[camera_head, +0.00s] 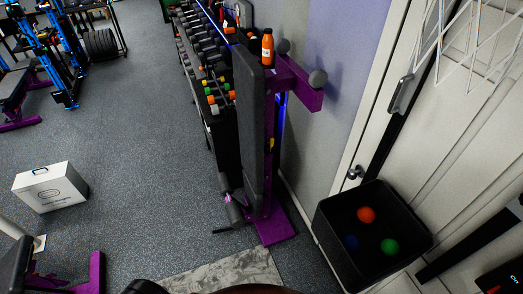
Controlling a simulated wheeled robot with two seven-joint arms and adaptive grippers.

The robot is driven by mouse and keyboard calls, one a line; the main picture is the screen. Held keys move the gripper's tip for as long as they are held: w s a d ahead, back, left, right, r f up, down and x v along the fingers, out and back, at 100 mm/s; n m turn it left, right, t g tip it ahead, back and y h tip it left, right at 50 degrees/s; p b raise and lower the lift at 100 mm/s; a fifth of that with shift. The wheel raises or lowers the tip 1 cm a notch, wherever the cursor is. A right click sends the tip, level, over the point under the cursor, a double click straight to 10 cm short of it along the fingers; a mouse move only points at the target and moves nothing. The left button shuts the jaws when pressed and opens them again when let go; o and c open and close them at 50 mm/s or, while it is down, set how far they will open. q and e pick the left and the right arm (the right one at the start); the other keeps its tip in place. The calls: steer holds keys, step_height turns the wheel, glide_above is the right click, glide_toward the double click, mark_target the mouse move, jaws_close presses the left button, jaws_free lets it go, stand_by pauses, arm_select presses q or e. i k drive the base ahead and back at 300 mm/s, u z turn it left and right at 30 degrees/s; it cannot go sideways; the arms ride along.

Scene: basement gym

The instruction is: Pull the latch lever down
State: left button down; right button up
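A small dark door handle with a metallic round part (355,172) sits on the white door frame at right of centre, just above the black bin. It looks like the latch lever, but it is too small to tell its exact angle. A longer grey handle (402,95) is mounted higher on the dark strip of the door. Neither of my grippers is in view, and nothing touches either handle.
A black bin (327,222) with several coloured balls stands below the handle. A purple-framed upright bench (272,228) stands left of it, beside a dumbbell rack (205,50). A white box (50,187) sits on the grey floor (140,130), which is mostly clear.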

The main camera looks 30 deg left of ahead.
mark_target(272, 141)
steer(key=k, duration=0.75)
steer(key=u, duration=0.5)
steer(key=i, duration=0.6)
steer(key=u, duration=0.7)
steer(key=i, duration=1.4)
steer(key=z, duration=1)
steer(key=i, duration=0.35)
steer(key=z, duration=0.25)
